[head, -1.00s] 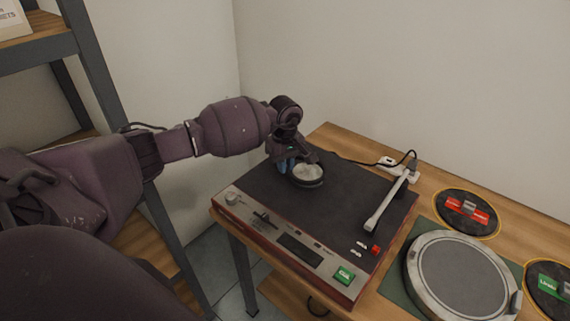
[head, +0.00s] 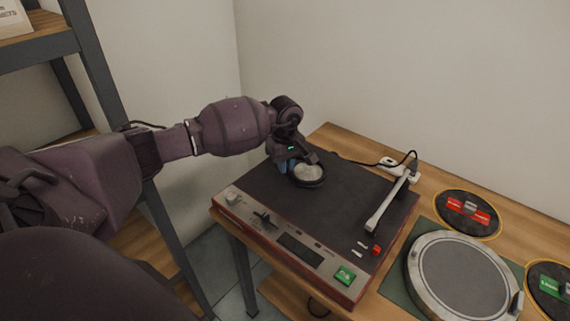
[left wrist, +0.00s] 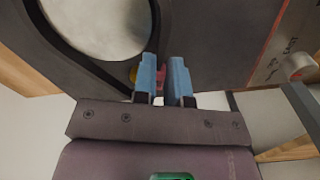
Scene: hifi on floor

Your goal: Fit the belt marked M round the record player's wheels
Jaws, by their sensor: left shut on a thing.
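The record player (head: 335,220) lies on a wooden bench with its silver wheel (head: 308,174) bare. In the left wrist view the wheel (left wrist: 100,22) has a dark belt (left wrist: 62,48) looped around it, narrowing towards my fingers. My left gripper (head: 288,166) is low over the deck, just left of the wheel. In the left wrist view its blue fingertips (left wrist: 163,76) are close together on a small pink part, which seems to belong to the belt. A small orange-yellow piece (left wrist: 133,73) shows beside the left fingertip. No M mark is legible. My right gripper is out of view.
The tonearm (head: 385,205) stands at the deck's right. A removed platter (head: 462,275) lies on a green mat. Two dark discs, one with a red tag (head: 467,209) and one with a green tag (head: 549,287), lie farther right. A shelf (head: 95,90) stands at the left.

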